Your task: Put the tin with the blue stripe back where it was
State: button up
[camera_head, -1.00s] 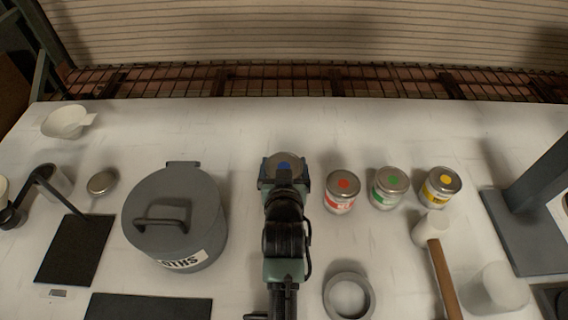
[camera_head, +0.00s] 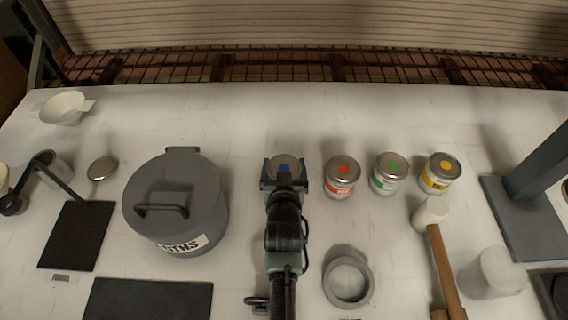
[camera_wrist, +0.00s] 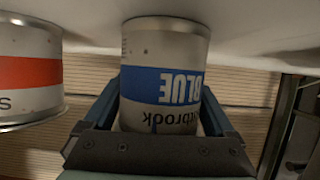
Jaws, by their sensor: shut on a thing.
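The tin with the blue stripe (camera_head: 286,165) is upright in my gripper (camera_head: 285,180), left of the other tins and about level with their row. The wrist view shows this tin (camera_wrist: 165,85) upside down, its blue band reading BLUE, with a jaw on each side. Its base is at or very near the white tabletop; I cannot tell whether it touches. The tin with the red stripe (camera_head: 342,178) stands just to its right, with a small gap; it also shows in the wrist view (camera_wrist: 28,72).
Green (camera_head: 389,175) and yellow (camera_head: 440,174) tins stand farther right. A grey lidded pot (camera_head: 175,205) stands left of my arm. A grey ring (camera_head: 348,282) and a mallet (camera_head: 445,270) lie in front of the tins. The table behind the tins is clear.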

jog(key=o, duration=1.5)
